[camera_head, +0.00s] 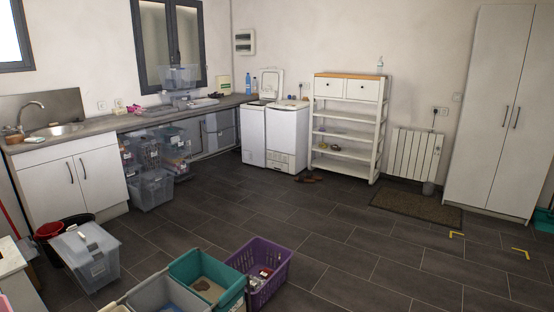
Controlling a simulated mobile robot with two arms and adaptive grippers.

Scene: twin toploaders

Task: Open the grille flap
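Two white top-loading machines stand side by side at the end of the counter, in the middle distance. The left machine (253,135) has a raised lid (271,82) above its top. The right machine (288,138) has a flat top with small items on it. A small panel (279,160) shows low on the right machine's front. It may be the grille flap, but it is too small to tell whether it is open or shut. Neither of my grippers is in view.
A white shelf unit (347,128) stands right of the machines, with dark shoes (310,178) on the floor nearby. Teal (207,281) and purple (262,267) baskets stand in the foreground. The tiled floor (280,215) between the baskets and machines is mostly clear.

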